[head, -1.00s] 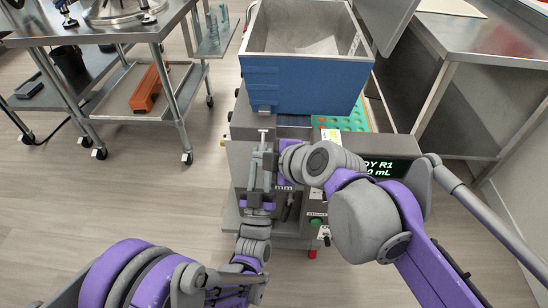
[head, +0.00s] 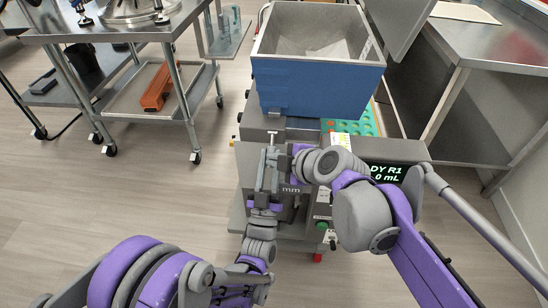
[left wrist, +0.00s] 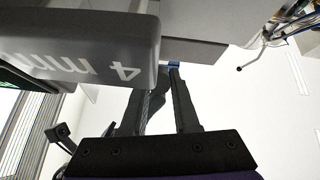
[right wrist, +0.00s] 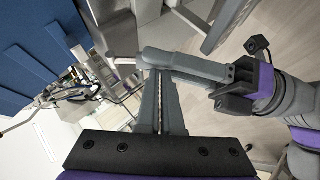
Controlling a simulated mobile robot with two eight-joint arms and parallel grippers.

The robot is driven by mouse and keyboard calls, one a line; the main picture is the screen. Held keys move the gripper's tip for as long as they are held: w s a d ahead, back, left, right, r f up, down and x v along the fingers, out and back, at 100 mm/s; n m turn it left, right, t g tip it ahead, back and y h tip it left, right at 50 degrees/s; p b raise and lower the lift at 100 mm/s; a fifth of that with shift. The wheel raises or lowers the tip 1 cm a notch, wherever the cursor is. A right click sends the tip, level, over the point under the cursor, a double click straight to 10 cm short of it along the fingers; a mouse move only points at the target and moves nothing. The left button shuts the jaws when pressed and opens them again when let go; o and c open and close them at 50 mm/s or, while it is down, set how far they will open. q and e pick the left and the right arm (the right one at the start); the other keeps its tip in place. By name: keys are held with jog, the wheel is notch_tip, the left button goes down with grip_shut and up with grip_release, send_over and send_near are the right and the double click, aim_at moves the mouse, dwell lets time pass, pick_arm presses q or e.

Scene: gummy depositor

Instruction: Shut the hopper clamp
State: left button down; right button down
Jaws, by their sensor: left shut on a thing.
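The blue hopper (head: 318,88) with its open grey top stands on the grey machine. In the head view, a thin grey bar with a short crosspiece, apparently the hopper clamp's handle (head: 272,136), stands upright on the machine's front, below the hopper. My left gripper (head: 267,158) is at this bar and shut on it; the exact contact is small and partly hidden. Its fingers (left wrist: 160,90) show beside a grey block marked "4 mm" in the left wrist view. My right gripper (right wrist: 160,82) looks shut, its fingertips close beside or behind the left gripper's fingers (right wrist: 185,66).
The machine's display (head: 388,173) is right of the grippers, partly behind my right arm. A green tray (head: 360,123) with round spots lies behind it. A steel cart (head: 150,113) stands left and a steel table (head: 490,60) right.

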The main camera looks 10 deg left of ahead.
pick_arm(q)
jog(key=shift+s+r, duration=0.1)
jog(key=shift+s, duration=0.05)
pick_arm(e)
jog(key=shift+w+d+f, duration=0.1)
jog(key=shift+w, duration=0.05)
pick_arm(q)
jog(key=c, duration=0.7)
grip_release()
